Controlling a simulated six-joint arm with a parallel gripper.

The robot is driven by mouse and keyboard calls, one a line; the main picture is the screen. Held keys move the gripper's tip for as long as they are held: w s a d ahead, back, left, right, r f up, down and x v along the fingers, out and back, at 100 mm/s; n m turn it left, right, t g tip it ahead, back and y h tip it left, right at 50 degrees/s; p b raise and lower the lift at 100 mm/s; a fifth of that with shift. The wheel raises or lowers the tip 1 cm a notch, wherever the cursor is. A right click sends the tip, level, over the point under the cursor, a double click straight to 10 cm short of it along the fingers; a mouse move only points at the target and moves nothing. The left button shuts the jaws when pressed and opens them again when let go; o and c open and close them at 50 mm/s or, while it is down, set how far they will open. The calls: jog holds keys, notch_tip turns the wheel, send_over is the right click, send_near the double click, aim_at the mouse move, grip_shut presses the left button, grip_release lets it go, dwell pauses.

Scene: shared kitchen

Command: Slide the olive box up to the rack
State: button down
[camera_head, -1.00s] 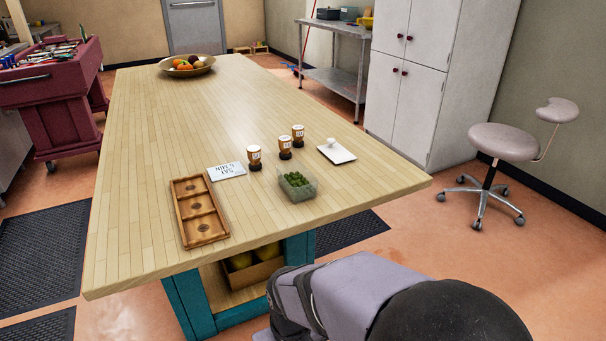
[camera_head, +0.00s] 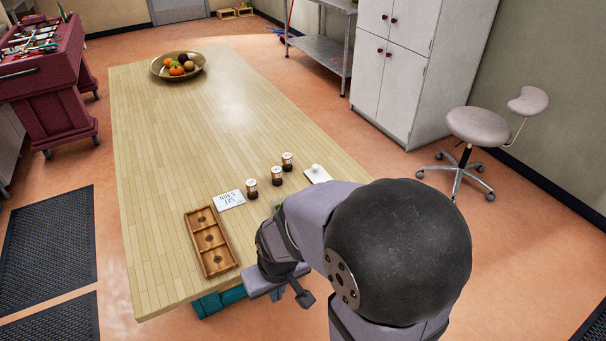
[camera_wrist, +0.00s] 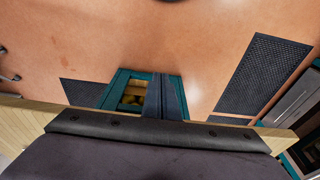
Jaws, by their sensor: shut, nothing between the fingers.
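The wooden rack (camera_head: 190,232), a shallow tray with three round recesses, lies near the table's front left corner in the head view. The olive box, a clear tub of green olives in the earlier frame, is now almost wholly hidden behind my arm; only a green sliver of it (camera_head: 277,207) shows, to the right of the rack. My gripper (camera_head: 304,298) is at the table's near edge, to the right of the rack. In the wrist view its fingers (camera_wrist: 165,82) are shut and empty, with floor beyond them. Neither box nor rack shows there.
Three small brown jars with white lids (camera_head: 251,189) stand behind the box's place. A fruit bowl (camera_head: 178,67) is at the far end. The table's middle is clear.

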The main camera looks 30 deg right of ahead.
jog(key=w+d+r+m+p, duration=0.2)
jog(key=w+r+p, duration=0.3)
jog(key=r, duration=0.4)
jog(key=w+d+r+m, duration=0.1)
jog(key=w+d+m, duration=0.1)
jog(key=w+d+r+m, duration=0.1)
jog(key=w+d+m, duration=0.3)
jog(key=shift+w+d+r+m+g, duration=0.2)
jog(key=shift+w+r+m+g, duration=0.1)
jog(key=shift+w+r+m, duration=0.1)
jog(key=w+d+r+m, duration=0.2)
jog(key=d+m, duration=0.2)
jog(key=d, duration=0.1)
jog(key=w+d+r+m+g, duration=0.1)
jog(key=w+d+r+m, duration=0.1)
jog(key=d+m, duration=0.3)
jog(key=shift+d+r, duration=0.65)
jog(key=shift+r, duration=0.1)
jog(key=shift+f, duration=0.1)
notch_tip(320, 180, down, 10)
jog(key=p, duration=0.3)
jog(key=shift+r, duration=0.25)
jog(key=a+p, duration=0.1)
jog(key=a, duration=0.2)
jog(key=shift+p, duration=0.4)
jog(key=shift+a+f, duration=0.15)
jog(key=shift+a, duration=0.35)
